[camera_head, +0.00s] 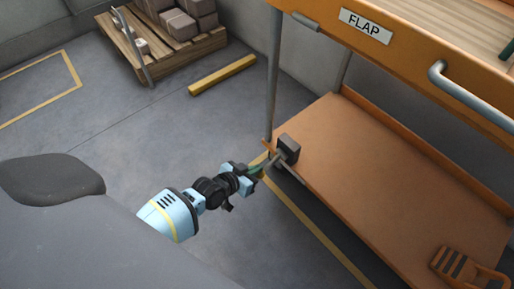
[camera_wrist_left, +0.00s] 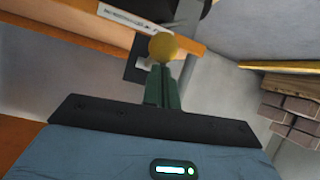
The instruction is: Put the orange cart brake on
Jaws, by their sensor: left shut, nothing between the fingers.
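The orange cart (camera_head: 405,175) stands at the right in the head view, with a lower shelf and a FLAP label on its upper edge. At its near left corner, by the grey post, are a dark block (camera_head: 288,147) and a thin grey bar. My left gripper (camera_head: 260,170) is at this corner, its green fingers shut and empty. In the left wrist view, a round yellow knob (camera_wrist_left: 163,47) appears right at the closed fingertips (camera_wrist_left: 162,68); I cannot tell whether they touch. Which part is the brake, and its setting, is unclear. My right gripper is not in view.
A wooden pallet with boxes (camera_head: 172,45) stands at the back left. A yellow bar (camera_head: 222,75) lies on the floor near it. An orange slotted piece (camera_head: 462,268) is at the lower right.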

